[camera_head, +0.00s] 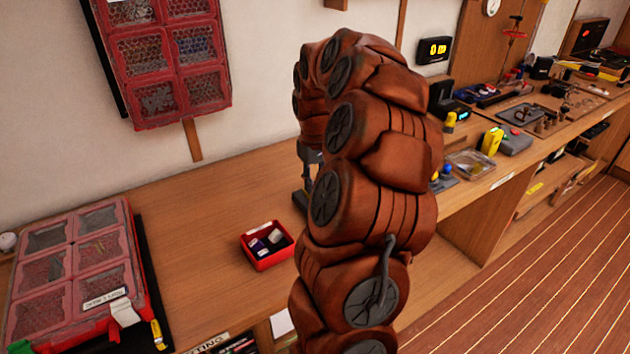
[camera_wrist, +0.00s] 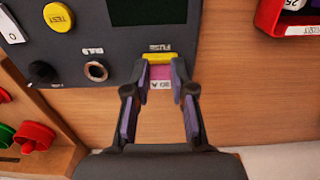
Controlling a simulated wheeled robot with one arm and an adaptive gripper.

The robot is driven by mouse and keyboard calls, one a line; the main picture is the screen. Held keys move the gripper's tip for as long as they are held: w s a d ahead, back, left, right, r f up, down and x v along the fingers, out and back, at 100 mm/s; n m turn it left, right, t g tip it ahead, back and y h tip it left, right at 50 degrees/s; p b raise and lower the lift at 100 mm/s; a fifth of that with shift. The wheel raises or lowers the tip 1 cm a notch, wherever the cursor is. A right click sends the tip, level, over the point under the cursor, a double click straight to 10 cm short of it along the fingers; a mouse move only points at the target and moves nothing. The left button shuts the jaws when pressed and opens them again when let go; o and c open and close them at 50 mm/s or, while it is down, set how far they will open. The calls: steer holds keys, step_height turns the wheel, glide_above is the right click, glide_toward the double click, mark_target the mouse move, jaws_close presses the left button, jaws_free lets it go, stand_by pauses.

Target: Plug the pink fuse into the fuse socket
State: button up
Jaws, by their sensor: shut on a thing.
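The pink fuse (camera_wrist: 160,72) is in the middle of the wrist view, with a white label reading 30 A upside down. My gripper (camera_wrist: 160,80) is shut on it, one finger on each side. A yellow strip (camera_wrist: 159,57) lies at the fuse's far end, just under the upside-down FUSE marking on a dark tester panel (camera_wrist: 90,35). The fuse socket itself is hidden there; I cannot tell whether the fuse is in it or only against it. In the head view my arm hides the fuse and most of the tester.
The panel also has a yellow TEST button (camera_wrist: 58,17), a BULB socket (camera_wrist: 96,71) and a black knob (camera_wrist: 42,73). A red tray (camera_head: 268,262) with small parts stands on the bench. Red and green knobs (camera_wrist: 34,137) are at the lower left of the wrist view.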

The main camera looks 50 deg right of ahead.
steer(key=shift+f, duration=0.45)
steer(key=o, duration=0.9)
steer(key=shift+r, duration=0.1)
step_height(320, 180, up, 12)
steer(key=shift+f, duration=0.1)
stand_by(0.3)
steer(key=shift+a, duration=0.1)
stand_by(0.4)
